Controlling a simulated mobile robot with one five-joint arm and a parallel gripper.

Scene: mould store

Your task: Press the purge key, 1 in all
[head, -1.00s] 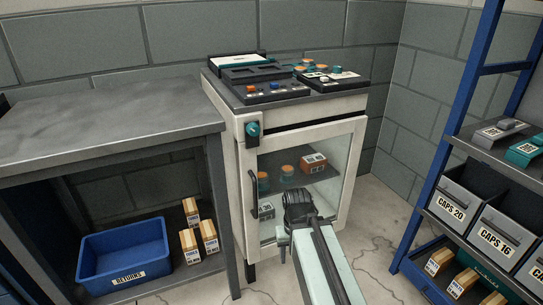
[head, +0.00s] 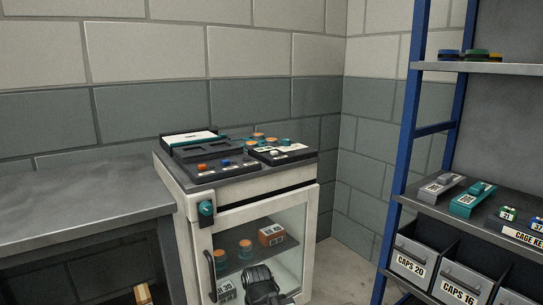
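A dark control panel (head: 214,176) lies on top of the white glass-door cabinet (head: 245,199). It carries an orange key (head: 202,167), a blue key (head: 224,162) and a third small key at its right. Beside it lies a second dark panel (head: 294,157) with a white knob (head: 275,153) and a pale label. The lettering is too small to read, so I cannot tell which is the purge key. My gripper (head: 262,284) is at the bottom edge, in front of the glass door and well below the panels. Its fingers cannot be made out.
A teal knob (head: 206,208) and door handle (head: 211,272) are on the cabinet front. A grey bench (head: 75,215) adjoins at left. A blue-framed shelf (head: 402,170) with bins (head: 411,262) stands right. Air above the cabinet is clear.

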